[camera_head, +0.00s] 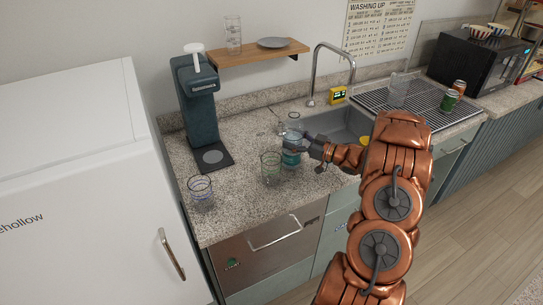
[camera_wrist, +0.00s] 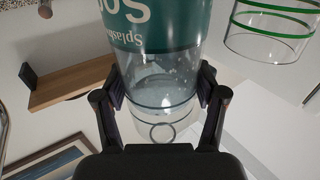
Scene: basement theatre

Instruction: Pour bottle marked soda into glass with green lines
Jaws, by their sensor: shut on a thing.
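The soda bottle (camera_head: 291,158) is clear with a teal label. My gripper (camera_head: 304,145) is shut on it from the right, above the counter's front part. In the wrist view the bottle (camera_wrist: 155,25) fills the middle between both fingers (camera_wrist: 160,95), its partly visible label lettering upside down. Whether its base touches the counter is unclear. The glass with green lines (camera_head: 270,168) stands upright on the counter just left of the bottle. It also shows in the wrist view (camera_wrist: 268,32) at the upper right, apart from the bottle.
A glass with blue lines (camera_head: 200,193) stands near the counter's left front corner. A dark teal dispenser (camera_head: 199,105) stands behind it. The sink (camera_head: 340,123) and drying rack (camera_head: 418,104) lie behind my arm. A wooden shelf (camera_head: 262,53) hangs above.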

